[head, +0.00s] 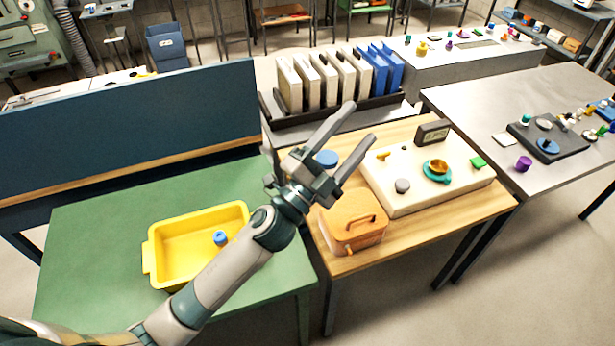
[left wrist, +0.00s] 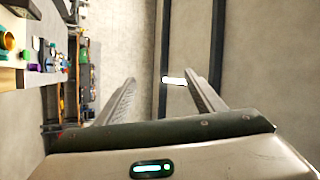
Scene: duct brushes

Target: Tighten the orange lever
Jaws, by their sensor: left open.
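A small orange-yellow lever-like piece (head: 383,156) stands on the cream panel (head: 420,200) on the wooden table, near its upper left corner. It is too small to tell how it is turned. My left gripper (head: 361,122) is open and empty, with its two fingers spread in the air. In the head view its fingers pass left of the lever-like piece and do not touch it. In the left wrist view the gripper (left wrist: 160,82) has nothing between its fingers. My right gripper is not in view.
An orange box (head: 352,228) with a handle sits at the front left of the wooden table (head: 460,222). The panel also bears a gold cup on a teal saucer (head: 437,176) and a grey knob (head: 402,186). A yellow bin (head: 160,232) stands on the green table. Binders (head: 325,78) stand behind.

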